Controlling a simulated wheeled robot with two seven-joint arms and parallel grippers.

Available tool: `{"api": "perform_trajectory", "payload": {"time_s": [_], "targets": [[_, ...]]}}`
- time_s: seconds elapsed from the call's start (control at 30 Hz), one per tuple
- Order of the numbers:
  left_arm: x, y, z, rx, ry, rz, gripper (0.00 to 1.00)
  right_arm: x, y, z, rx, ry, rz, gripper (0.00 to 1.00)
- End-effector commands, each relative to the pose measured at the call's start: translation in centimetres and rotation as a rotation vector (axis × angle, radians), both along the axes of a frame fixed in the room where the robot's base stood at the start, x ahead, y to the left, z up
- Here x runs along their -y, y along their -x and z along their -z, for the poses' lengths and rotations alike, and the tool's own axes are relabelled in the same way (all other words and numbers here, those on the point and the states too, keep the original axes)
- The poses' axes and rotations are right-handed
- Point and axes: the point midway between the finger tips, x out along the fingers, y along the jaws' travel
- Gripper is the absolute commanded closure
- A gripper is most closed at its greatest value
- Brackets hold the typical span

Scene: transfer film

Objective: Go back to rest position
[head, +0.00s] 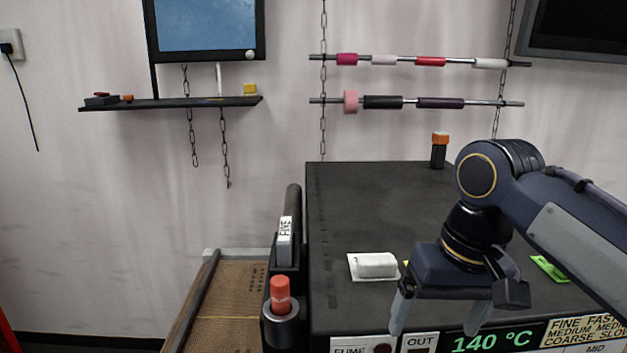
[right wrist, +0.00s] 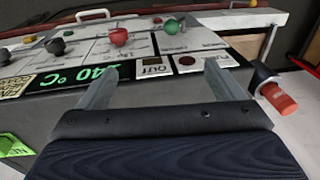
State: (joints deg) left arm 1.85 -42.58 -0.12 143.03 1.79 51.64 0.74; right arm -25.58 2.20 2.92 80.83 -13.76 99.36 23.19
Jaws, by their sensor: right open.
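My right gripper (head: 440,316) reaches in from the right over the front part of the dark machine top (head: 375,215) in the head view. Its two fingers point down and stand apart, with nothing between them. In the right wrist view the open fingers (right wrist: 160,88) frame the OUT label (right wrist: 153,66) on the machine's front panel. My left gripper does not show in either view. A white block (head: 376,265) on a pale sheet lies on the machine top, just left of my right gripper.
An orange-capped holder (head: 280,296) stands at the machine's left side, below a FINE-labelled piece (head: 285,240). A dark orange-topped bottle (head: 439,150) stands at the back. A green tag (head: 549,268) lies at right, partly behind my arm. Knobs (right wrist: 119,36) sit on the panel. The top's left half is mostly clear.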

Motion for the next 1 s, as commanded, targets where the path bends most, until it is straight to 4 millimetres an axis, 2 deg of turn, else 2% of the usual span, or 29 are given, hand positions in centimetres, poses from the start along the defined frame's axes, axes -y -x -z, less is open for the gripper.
{"api": "perform_trajectory", "payload": {"time_s": [0.17,0.27,0.33,0.5,0.6,0.73,1.0], "targets": [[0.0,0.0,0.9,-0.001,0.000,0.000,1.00,2.6,2.3,4.3,0.056,-0.075,0.018,0.12],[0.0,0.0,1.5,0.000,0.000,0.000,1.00,4.0,4.4,7.7,0.110,-0.129,0.040,0.12],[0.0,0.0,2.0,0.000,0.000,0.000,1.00,4.7,6.3,10.9,0.159,-0.171,0.066,0.12],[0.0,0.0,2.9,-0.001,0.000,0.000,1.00,5.1,10.2,17.9,0.287,-0.242,0.141,0.12],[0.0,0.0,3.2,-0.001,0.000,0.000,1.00,4.8,11.5,20.6,0.339,-0.258,0.175,0.12],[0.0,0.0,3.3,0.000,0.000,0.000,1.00,4.5,12.3,22.3,0.376,-0.265,0.198,0.12],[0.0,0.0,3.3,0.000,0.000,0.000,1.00,4.5,12.4,22.6,0.381,-0.267,0.201,0.12]]}}
